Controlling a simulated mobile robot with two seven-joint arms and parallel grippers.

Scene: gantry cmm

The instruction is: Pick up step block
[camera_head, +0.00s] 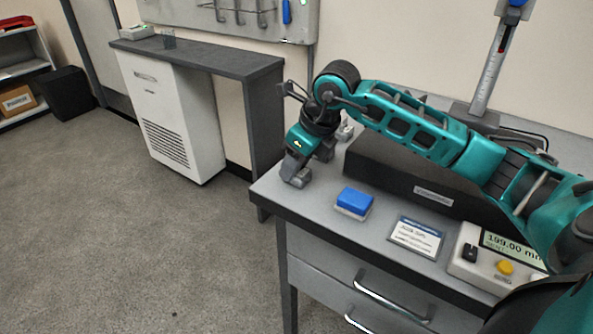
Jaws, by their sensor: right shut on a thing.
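My right gripper (297,172) points down at the left end of the grey bench. It is shut on a small grey piece low between the fingers, at or just above the bench top. The fingers hide most of this piece, and its grey blends with the gripper, so I cannot make out steps on it or tell whether it touches the bench. No other step block is clear to see. My left gripper is out of view.
The bench (268,190) also bears a blue block on a pale base (354,201), a label card (416,236), a readout box (470,262) and a long dark block (400,185). A gauge stand (487,85) rises behind. Floor at left is clear.

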